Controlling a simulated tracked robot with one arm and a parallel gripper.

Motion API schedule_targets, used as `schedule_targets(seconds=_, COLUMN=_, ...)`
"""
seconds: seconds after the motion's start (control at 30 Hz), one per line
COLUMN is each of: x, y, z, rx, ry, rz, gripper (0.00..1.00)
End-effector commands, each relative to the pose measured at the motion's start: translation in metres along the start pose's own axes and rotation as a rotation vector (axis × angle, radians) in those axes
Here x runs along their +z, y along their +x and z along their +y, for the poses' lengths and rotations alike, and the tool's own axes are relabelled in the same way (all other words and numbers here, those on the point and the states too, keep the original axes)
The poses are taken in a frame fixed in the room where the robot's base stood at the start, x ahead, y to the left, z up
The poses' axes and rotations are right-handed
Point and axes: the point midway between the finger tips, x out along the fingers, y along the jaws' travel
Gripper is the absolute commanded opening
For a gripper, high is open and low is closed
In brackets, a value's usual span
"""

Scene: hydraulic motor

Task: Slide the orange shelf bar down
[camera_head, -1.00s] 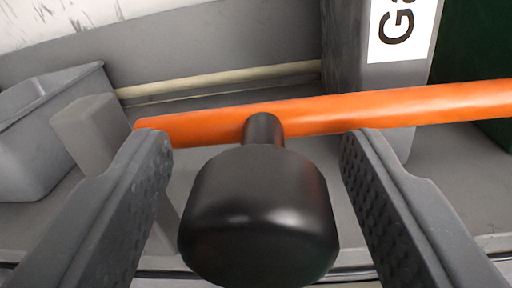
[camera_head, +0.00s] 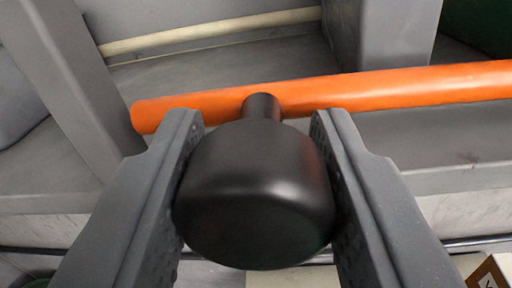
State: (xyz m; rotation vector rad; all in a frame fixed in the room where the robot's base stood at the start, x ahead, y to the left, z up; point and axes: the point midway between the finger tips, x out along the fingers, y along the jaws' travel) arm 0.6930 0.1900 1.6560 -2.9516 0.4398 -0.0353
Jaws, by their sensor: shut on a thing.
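The orange shelf bar (camera_head: 400,88) runs across the upper part of the head camera view, from a rounded left end to the right edge. A black knob (camera_head: 255,190) on a short stem is joined to the bar and points toward me. My gripper (camera_head: 258,125) has one finger on each side of the knob and is shut on it. The fingertips reach close to the bar. The part of the bar behind the knob's stem is hidden.
A grey shelf surface (camera_head: 420,145) lies behind and below the bar. A grey post (camera_head: 75,80) stands at the left near the bar's end, and a wider grey upright (camera_head: 385,35) stands behind the bar. A dark green thing (camera_head: 480,22) shows at top right.

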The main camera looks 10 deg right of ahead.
Motion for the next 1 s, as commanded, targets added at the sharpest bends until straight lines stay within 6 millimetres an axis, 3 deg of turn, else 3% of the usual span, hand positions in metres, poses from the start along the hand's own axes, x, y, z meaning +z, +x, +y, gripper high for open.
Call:
schedule_targets(seconds=0.03, x=0.009, y=0.0, z=0.001, rx=-0.001, ry=0.0, rz=0.001, gripper=0.0)
schedule_targets(seconds=0.2, x=0.019, y=-0.001, z=0.002, rx=-0.003, ry=-0.001, rz=-0.001, gripper=0.0)
schedule_targets(seconds=0.57, x=0.019, y=-0.001, z=0.001, rx=-0.004, ry=-0.001, rz=-0.002, gripper=0.0)
schedule_targets(seconds=0.6, x=0.019, y=-0.001, z=0.001, rx=-0.004, ry=-0.001, rz=-0.001, gripper=0.39)
schedule_targets(seconds=0.67, x=0.019, y=-0.001, z=0.001, rx=-0.004, ry=-0.001, rz=-0.001, gripper=0.56)
schedule_targets(seconds=1.0, x=0.019, y=-0.002, z=0.002, rx=-0.002, ry=-0.001, rz=-0.001, gripper=0.56)
